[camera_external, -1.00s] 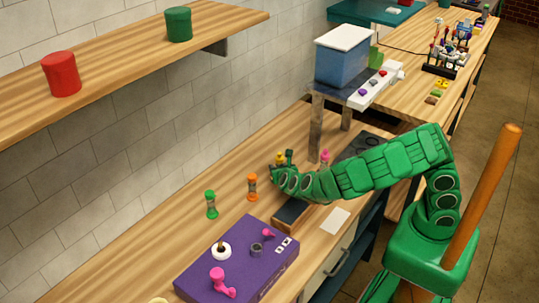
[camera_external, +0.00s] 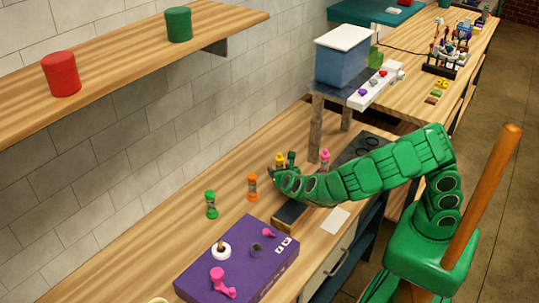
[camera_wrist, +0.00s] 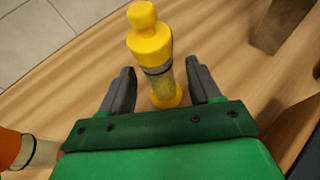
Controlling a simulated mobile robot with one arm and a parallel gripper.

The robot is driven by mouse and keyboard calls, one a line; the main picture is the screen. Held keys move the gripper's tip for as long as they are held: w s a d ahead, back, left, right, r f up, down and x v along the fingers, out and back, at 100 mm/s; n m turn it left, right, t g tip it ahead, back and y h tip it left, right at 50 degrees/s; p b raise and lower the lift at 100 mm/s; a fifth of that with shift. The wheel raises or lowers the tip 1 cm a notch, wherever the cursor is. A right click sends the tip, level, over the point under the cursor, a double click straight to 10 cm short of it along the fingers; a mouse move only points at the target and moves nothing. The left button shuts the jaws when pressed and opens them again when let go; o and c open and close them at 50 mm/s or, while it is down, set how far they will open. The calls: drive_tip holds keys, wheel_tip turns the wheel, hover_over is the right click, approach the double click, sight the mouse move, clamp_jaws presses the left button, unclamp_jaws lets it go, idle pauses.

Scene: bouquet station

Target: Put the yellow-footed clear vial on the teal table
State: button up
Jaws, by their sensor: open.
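The yellow-footed clear vial (camera_wrist: 158,84) has a yellow cap and a yellow foot with a clear band between. It stands upright on the wooden counter, and its yellow top shows in the external view (camera_external: 279,159). My gripper (camera_wrist: 158,78) is open, with one grey finger on each side of the vial's lower part; the fingers do not appear to press on it. In the external view my gripper (camera_external: 285,167) is at the vial, partly hiding it. The teal table (camera_external: 372,12) is at the far top of the external view.
An orange vial (camera_external: 252,187) stands close by, also in the wrist view (camera_wrist: 18,150); a green vial (camera_external: 211,204) is farther left. A pink vial (camera_external: 325,158) stands by a post of the raised stand (camera_external: 316,128). A purple box (camera_external: 240,262) is in front.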

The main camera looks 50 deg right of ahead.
sight(280, 155)
drive_tip(key=shift+r, duration=3.5)
